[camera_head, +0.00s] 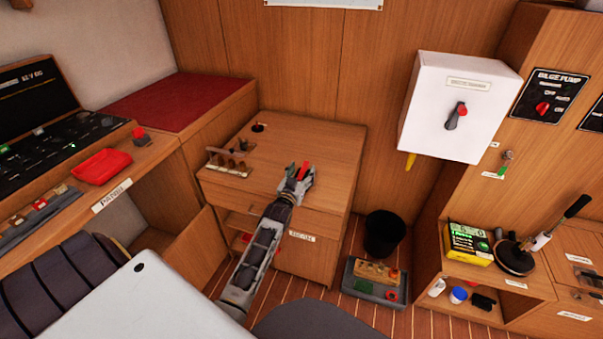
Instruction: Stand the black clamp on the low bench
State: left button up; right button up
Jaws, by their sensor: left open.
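My left gripper (298,172) is open over the wooden cabinet top (315,140), near its front edge. I cannot pick out the black clamp for sure. A small black object (483,302) lies in the open shelf at lower right, too small to identify. I cannot tell for sure which surface is the low bench; a low wooden unit (528,288) stands at the right. My right gripper is not in view.
A black bin (383,235) and a grey tray (360,287) with blocks are on the floor. A yellow box (467,244) sits on the right unit. A white switch box (460,105) juts from the wall.

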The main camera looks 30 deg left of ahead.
pick_arm(q)
jog(key=shift+r, duration=0.15)
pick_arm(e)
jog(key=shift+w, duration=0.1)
pick_arm(q)
jog(key=shift+v, duration=0.95)
jog(key=shift+p+v, duration=0.4)
jog(key=shift+v, duration=2.25)
jog(key=shift+s, duration=0.4)
jog(key=shift+p+v, duration=0.45)
jog(key=shift+v, duration=1.6)
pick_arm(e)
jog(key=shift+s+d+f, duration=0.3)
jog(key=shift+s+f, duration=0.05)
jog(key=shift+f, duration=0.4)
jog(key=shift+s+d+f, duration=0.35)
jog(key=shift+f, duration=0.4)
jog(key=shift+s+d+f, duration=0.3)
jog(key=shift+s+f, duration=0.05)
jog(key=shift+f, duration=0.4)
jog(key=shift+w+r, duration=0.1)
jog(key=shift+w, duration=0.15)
